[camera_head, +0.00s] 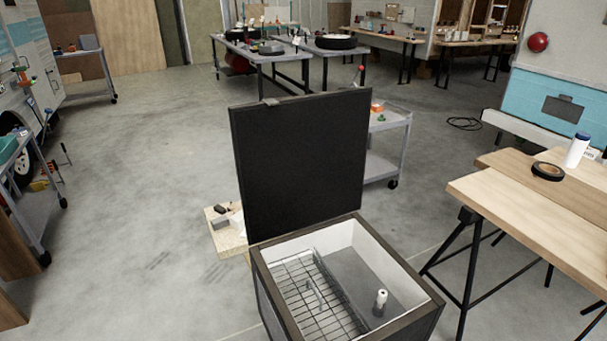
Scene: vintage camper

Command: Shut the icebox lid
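The icebox (263,282) stands at the bottom centre of the head view, a dark-rimmed box with a white inside. Its black lid (300,160) stands open, roughly upright along the far edge. Inside, a wire rack (305,290) lies on the left side, with a small piece on it that I cannot make out. A small white bottle-like item (380,302) stands on the grey floor at the right. Neither of my grippers is in view.
A wooden-topped table (500,203) stands close at the right, with a white cylinder (577,150) and a dark round item (547,171). A grey cart (385,168) and a low wooden board (225,243) stand behind the lid. Open floor lies to the left.

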